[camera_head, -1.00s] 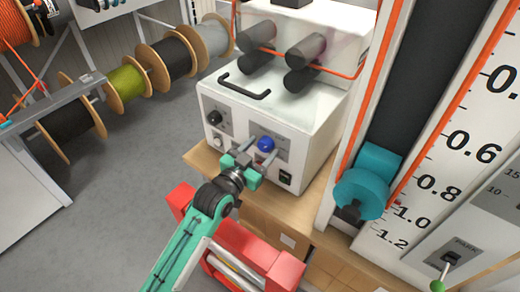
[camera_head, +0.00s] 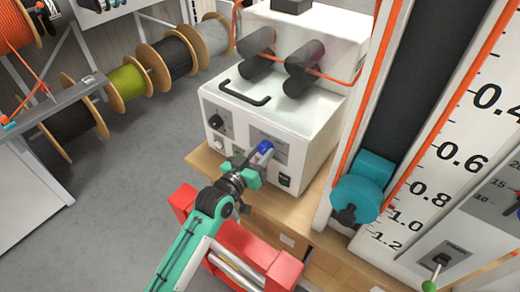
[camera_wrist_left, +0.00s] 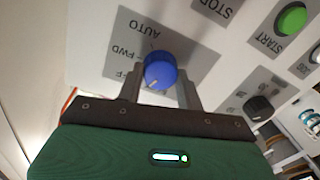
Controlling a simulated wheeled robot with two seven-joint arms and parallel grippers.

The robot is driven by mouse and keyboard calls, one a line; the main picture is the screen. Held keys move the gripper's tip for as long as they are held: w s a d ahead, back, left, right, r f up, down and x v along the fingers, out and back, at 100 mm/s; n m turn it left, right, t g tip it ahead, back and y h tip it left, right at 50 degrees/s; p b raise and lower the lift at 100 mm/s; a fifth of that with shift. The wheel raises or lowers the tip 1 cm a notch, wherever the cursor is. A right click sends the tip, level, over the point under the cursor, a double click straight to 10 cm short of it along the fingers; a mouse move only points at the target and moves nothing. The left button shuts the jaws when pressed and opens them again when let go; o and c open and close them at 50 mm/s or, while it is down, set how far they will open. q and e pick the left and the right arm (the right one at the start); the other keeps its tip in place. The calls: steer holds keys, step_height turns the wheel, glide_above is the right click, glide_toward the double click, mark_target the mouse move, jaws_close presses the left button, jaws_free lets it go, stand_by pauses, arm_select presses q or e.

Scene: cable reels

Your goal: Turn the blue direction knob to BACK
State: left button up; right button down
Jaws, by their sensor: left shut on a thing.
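The blue direction knob (camera_head: 265,147) is on the front panel of the white machine (camera_head: 235,125). My left gripper (camera_head: 260,156) is at the panel, its two grey fingers on either side of the knob and shut on it. In the left wrist view the knob (camera_wrist_left: 159,70) sits between the fingers of the gripper (camera_wrist_left: 161,84). A small white mark shows on the knob's lower left edge. The upside-down labels AUTO and FWD and part of another show left of and above the knob. The label BACK is not visible. My right gripper is not in view.
A black dial (camera_head: 215,122) is left of the knob, and a green START button (camera_wrist_left: 291,19) shows in the wrist view. A black handle (camera_head: 245,92) is on the machine's top. A red-ended frame (camera_head: 285,270) is below; a teal clamp (camera_head: 362,190) stands right.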

arm_select(q)
steer(key=n+p, duration=0.1)
steer(key=n, duration=0.2)
steer(key=shift+r+p, duration=0.15)
steer(key=shift+p, duration=0.25)
steer(key=shift+n, duration=0.8)
steer(key=o, duration=1)
